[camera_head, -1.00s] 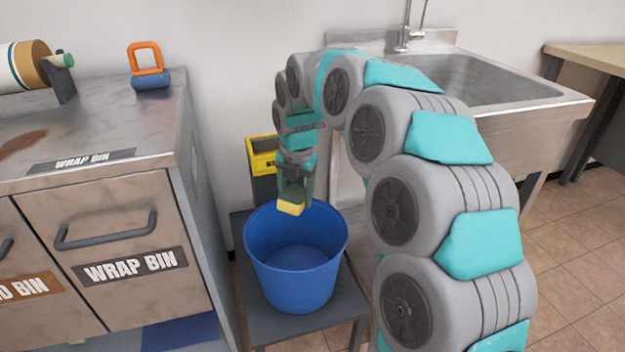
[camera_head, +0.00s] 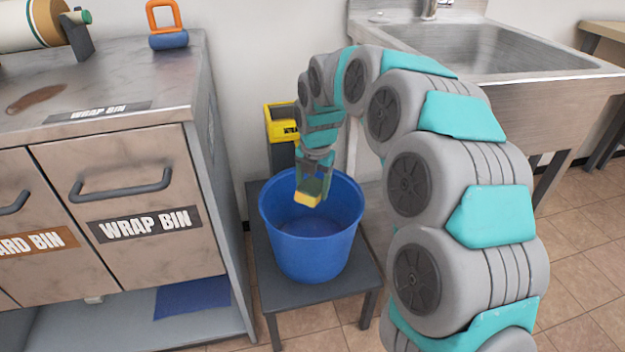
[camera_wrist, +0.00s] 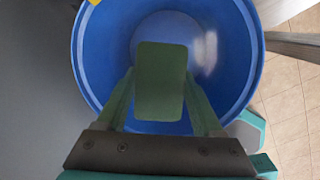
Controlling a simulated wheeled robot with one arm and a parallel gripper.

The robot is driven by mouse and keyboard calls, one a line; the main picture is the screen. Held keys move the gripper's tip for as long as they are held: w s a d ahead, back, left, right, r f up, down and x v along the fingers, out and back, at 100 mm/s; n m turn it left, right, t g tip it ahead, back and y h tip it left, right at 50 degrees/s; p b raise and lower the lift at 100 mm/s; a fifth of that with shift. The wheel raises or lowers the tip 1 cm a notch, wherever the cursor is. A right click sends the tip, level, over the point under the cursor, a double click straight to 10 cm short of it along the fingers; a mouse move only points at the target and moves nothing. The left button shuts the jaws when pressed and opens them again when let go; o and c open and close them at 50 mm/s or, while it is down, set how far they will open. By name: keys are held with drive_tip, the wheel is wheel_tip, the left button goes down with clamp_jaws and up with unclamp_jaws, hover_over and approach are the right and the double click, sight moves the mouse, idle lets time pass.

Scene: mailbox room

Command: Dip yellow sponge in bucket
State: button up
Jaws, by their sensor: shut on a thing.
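The yellow sponge (camera_head: 307,199) is held in my gripper (camera_head: 311,188), which points down over the blue bucket (camera_head: 312,256). The sponge is yellow below with a green side. In the head view it sits at about the height of the bucket's rim, within the opening. In the wrist view the green face of the sponge (camera_wrist: 161,82) shows between the two fingers of my gripper (camera_wrist: 160,95), with the inside of the bucket (camera_wrist: 228,75) behind it. The bucket stands upright. I cannot tell whether it holds water.
The bucket stands on a dark low stand (camera_head: 262,290). A metal cabinet (camera_head: 120,190) with bin labels is close on the left. A steel sink (camera_head: 470,50) is behind on the right. A yellow box (camera_head: 282,124) is behind the bucket near the wall.

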wheel_tip(320, 180, down, 9)
drive_tip(key=shift+b, duration=0.35)
idle(0.4)
drive_tip(key=shift+r, duration=0.1)
